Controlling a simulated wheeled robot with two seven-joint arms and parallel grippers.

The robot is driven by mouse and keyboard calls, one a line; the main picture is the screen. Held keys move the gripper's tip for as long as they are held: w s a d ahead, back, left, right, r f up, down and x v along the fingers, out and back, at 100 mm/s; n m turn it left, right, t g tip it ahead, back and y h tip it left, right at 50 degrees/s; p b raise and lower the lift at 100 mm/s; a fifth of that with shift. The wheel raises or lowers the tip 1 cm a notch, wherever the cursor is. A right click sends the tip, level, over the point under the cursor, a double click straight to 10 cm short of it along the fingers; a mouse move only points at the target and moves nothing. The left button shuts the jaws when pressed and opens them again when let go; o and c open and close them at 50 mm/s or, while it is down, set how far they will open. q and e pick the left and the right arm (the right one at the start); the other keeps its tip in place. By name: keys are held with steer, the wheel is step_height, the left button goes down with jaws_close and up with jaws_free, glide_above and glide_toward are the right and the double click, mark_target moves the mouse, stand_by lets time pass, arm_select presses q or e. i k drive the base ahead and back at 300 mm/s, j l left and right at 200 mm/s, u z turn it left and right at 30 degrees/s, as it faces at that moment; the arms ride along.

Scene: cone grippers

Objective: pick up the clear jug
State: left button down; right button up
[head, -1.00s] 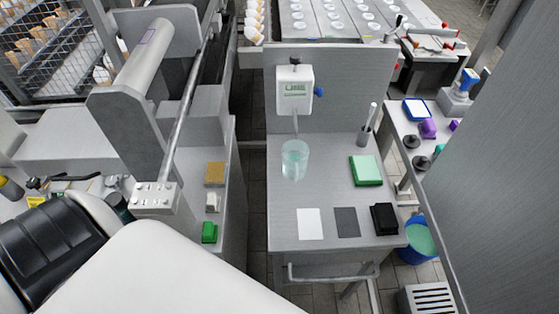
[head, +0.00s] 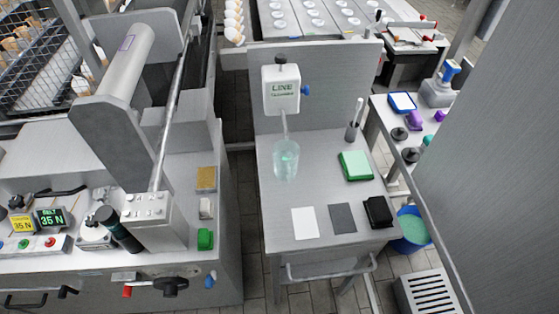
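The clear jug (head: 286,161) stands upright on the grey table in the middle of the head view. It looks pale greenish and see-through. It is under the thin spout of a white dispenser (head: 282,89) mounted on the table's back panel. Nothing is touching the jug except the table, as far as I can see. Neither of my grippers is in view.
The grey table (head: 265,205) also holds a green pad stack (head: 355,166), a white sheet (head: 305,222), a grey sheet (head: 342,218), a black block (head: 378,212) and a slim holder (head: 352,132). A machine (head: 215,272) stands left across a narrow floor gap. A blue bucket (head: 411,232) is at right.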

mark_target(285, 163)
steer(key=k+j, duration=0.1)
steer(key=j, duration=0.3)
steer(key=j+u, duration=0.1)
steer(key=j, duration=0.35)
steer(key=k+j, duration=0.15)
steer(key=j, duration=0.25)
